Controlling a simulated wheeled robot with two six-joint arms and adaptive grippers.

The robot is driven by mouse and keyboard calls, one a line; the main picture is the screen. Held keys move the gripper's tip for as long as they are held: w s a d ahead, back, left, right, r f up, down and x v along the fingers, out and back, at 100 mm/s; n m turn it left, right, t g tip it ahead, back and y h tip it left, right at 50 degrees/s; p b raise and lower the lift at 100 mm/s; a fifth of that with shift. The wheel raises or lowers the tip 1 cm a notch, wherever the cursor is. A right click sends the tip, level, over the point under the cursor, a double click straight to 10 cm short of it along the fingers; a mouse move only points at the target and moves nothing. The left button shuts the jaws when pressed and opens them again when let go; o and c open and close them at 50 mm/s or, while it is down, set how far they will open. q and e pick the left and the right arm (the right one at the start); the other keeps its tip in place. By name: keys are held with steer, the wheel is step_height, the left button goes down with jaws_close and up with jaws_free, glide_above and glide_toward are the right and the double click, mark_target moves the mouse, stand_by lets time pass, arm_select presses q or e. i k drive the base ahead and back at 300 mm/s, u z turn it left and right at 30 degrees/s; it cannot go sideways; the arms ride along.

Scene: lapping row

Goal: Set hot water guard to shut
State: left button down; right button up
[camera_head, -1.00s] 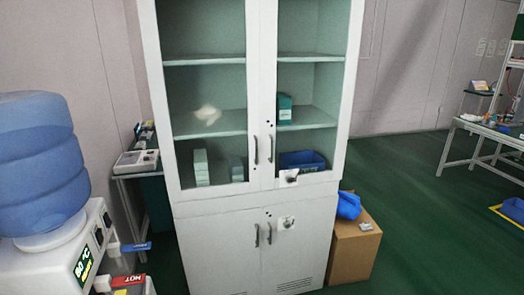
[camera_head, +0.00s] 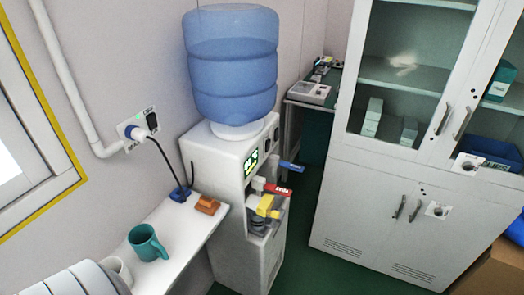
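The white water dispenser (camera_head: 221,163) with a blue bottle (camera_head: 232,68) on top stands left of the middle. Its red hot-water tap lever (camera_head: 277,189) sticks out from the front, below a lit green display (camera_head: 251,162). A yellow piece (camera_head: 266,206), which may be the hot water guard, sits just under the red lever; its exact position is too small to tell. A blue lever (camera_head: 290,166) is further right. Neither of my grippers is in view.
A white side table (camera_head: 184,236) with a teal mug (camera_head: 148,243), a white cup (camera_head: 117,270) and an orange-brown block (camera_head: 207,205) stands left of the dispenser. A plugged-in cord runs from the wall socket (camera_head: 140,130). A white cabinet (camera_head: 375,205) stands right; green floor lies between.

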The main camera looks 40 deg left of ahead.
mark_target(264, 205)
steer(key=u, duration=1.2)
